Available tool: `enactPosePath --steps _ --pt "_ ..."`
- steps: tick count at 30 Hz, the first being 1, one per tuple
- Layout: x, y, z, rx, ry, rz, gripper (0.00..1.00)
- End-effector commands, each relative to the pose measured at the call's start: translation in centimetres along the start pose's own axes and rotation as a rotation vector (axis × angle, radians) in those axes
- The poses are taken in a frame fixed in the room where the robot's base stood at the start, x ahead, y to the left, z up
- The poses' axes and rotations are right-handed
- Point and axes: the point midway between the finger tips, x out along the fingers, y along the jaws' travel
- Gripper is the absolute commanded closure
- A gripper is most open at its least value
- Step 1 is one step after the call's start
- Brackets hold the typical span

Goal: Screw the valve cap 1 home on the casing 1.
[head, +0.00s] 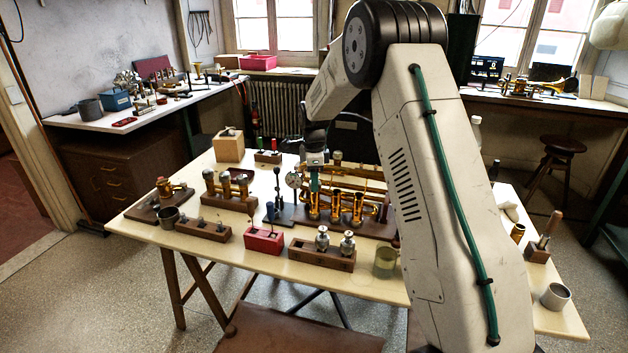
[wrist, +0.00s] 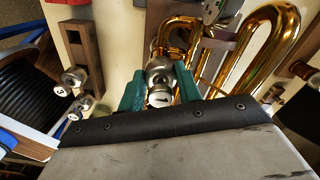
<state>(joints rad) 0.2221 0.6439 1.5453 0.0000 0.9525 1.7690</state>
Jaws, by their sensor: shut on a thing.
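The valve cap 1 (wrist: 159,97), silver with a "1" on its top, sits between the green fingers of my gripper (wrist: 160,82) in the wrist view. The fingers are shut on it. In the head view my gripper (head: 316,172) points down over the brass horn's valve group. Casing 1 (head: 314,206) is the leftmost of its brass casings, just below my gripper. The cap itself is hard to make out there. In the wrist view the cap and fingers hide most of the casing, so I cannot tell whether the threads are engaged.
A wooden rack (head: 308,256) holds two silver valves (head: 322,239), marked 2 and 3 in the wrist view. A red block (head: 264,240), a dial gauge (head: 294,180) and a glass jar (head: 385,262) are close by. Brass tubing (wrist: 262,45) curves right of my gripper.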

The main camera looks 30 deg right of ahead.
Motion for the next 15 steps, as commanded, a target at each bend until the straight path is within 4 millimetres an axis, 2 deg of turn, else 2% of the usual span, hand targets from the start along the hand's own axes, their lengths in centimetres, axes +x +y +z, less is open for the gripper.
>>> enactPosePath --steps 8,15 --pt "-0.05 -0.06 0.00 0.034 0.000 -0.002 0.93" --pt "-0.02 -0.16 -0.03 0.346 -0.001 -0.001 0.93"
